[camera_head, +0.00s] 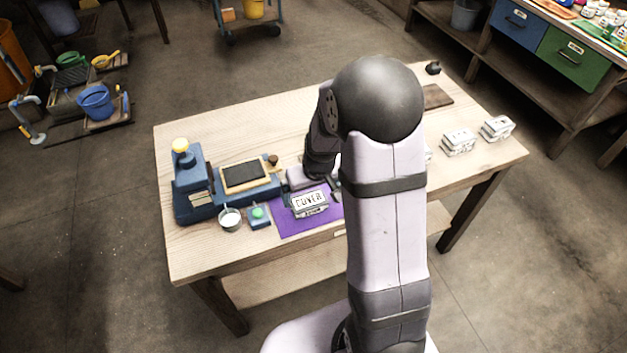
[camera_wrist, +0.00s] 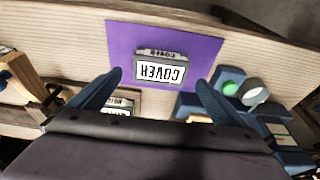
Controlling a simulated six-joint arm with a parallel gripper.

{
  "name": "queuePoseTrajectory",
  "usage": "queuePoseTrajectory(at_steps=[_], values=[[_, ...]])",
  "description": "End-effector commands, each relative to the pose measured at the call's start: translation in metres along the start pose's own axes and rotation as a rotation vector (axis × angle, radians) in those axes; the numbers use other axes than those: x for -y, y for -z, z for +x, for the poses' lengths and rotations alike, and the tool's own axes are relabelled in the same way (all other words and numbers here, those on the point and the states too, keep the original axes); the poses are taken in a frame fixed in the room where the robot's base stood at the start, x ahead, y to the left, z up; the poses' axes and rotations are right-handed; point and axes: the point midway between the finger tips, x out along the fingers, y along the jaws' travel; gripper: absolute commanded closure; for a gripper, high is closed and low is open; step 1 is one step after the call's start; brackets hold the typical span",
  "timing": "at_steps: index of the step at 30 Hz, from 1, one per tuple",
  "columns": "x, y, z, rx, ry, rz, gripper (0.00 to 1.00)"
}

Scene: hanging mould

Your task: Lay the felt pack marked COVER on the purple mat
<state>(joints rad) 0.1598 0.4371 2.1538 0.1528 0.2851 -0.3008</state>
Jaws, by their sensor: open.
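The felt pack marked COVER (camera_head: 309,204) is a grey block with a white label. It lies flat on the purple mat (camera_head: 284,224), with purple showing around it. In the wrist view the pack (camera_wrist: 160,70) sits near the middle of the mat (camera_wrist: 210,45), its label upside down. My gripper (camera_wrist: 157,78) is open, with one blue finger on each side of the pack in the picture. Nothing is held between the fingers. Whether the fingers touch the pack cannot be told. In the head view my arm hides part of the mat's right side.
A blue machine (camera_head: 190,190) with a dark framed plate (camera_head: 245,175) stands left of the mat. A metal cup (camera_head: 230,218) and a green button box (camera_head: 258,214) are close by. Another labelled pack (camera_wrist: 118,104) shows partly behind my gripper. White packs (camera_head: 459,141) stand at the right.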

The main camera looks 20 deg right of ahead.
Motion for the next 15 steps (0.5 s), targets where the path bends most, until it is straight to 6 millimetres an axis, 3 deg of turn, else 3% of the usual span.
queuePoseTrajectory(at_steps=[6,15], values=[[0.000,0.001,-0.035,-0.005,-0.001,0.000,0.04],[0.000,0.000,-0.069,-0.002,-0.001,0.000,0.04]])
